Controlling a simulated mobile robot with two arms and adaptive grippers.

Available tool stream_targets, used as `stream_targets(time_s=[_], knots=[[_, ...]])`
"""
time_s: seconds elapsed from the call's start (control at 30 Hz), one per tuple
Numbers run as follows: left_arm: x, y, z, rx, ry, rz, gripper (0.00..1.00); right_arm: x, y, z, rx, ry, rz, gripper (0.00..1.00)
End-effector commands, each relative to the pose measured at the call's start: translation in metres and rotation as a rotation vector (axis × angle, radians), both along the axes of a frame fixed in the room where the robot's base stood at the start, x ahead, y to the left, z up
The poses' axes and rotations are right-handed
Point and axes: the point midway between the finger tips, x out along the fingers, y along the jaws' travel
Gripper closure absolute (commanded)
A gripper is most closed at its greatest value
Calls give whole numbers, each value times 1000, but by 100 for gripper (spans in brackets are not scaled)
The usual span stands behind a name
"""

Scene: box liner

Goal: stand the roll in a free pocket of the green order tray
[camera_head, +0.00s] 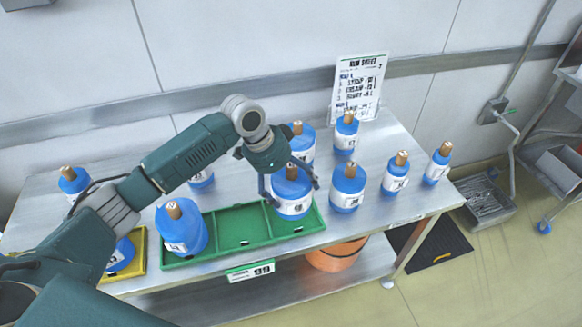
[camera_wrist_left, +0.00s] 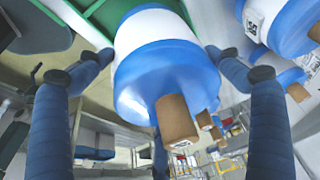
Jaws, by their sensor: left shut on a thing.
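The green order tray (camera_head: 231,228) lies along the front of the steel table. A blue roll with a white label (camera_head: 182,228) stands in its left part. My left gripper (camera_head: 289,188) is shut on another blue roll (camera_head: 293,205) with a brown core, at the tray's right end. That roll also shows in the left wrist view (camera_wrist_left: 165,75) between the two fingers (camera_wrist_left: 155,62). It looks upright; I cannot tell whether its base touches the tray floor. The middle pocket of the tray looks empty. My right gripper is out of view.
Several more blue rolls stand on the table, one just right of the tray (camera_head: 347,187) and others behind it and farther right (camera_head: 395,175). A yellow tray (camera_head: 139,242) with a roll adjoins the left end. A printed sheet (camera_head: 357,88) stands at the back.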

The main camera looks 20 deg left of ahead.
Motion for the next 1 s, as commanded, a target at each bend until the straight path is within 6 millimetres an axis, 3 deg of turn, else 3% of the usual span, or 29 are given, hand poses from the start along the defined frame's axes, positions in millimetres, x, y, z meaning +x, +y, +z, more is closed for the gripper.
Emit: stream_targets(time_s=[0.17,0.5,0.9,0.93,1.0], knots=[[3,-1,-7,-5,-8,1,66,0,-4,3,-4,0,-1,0],[2,-1,-45,-4,-7,1,66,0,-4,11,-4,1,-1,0],[3,-1,-50,-4,-9,0,67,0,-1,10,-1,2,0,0],[0,0,-54,0,-1,0,5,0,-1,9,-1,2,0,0],[0,0,-54,0,-1,0,0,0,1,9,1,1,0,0]])
